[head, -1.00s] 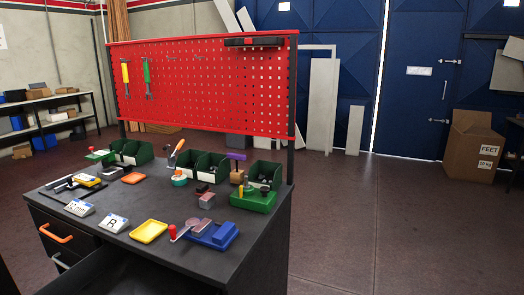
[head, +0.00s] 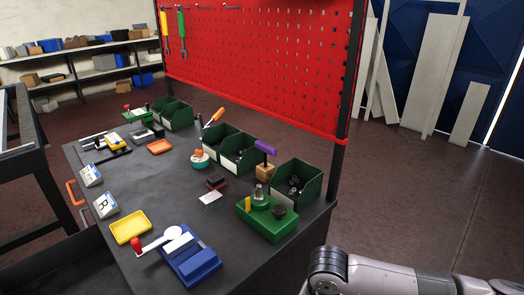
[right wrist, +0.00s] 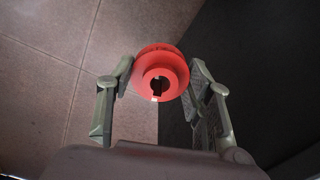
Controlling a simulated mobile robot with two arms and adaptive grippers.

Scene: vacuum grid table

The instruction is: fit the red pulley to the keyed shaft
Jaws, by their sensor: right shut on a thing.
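The red pulley (right wrist: 176,74) shows in the right wrist view, with its dark bore and keyway slot facing the camera. My right gripper (right wrist: 160,66) is shut on it, one finger at each side. The pulley is over the floor beside a dark surface. In the head view, a green fixture (head: 270,228) stands at the table's near right corner. It carries a grey metal upright (head: 259,194), which looks like the shaft; its key is too small to make out. The right gripper and pulley are outside the head view, and my left gripper is in neither view.
A blue fixture (head: 190,265) with a red-knobbed lever and a yellow tray (head: 130,227) lie left of the green fixture. A green bin (head: 308,183) stands close behind it. The red pegboard (head: 260,70) rises along the back. Floor right of the table is clear.

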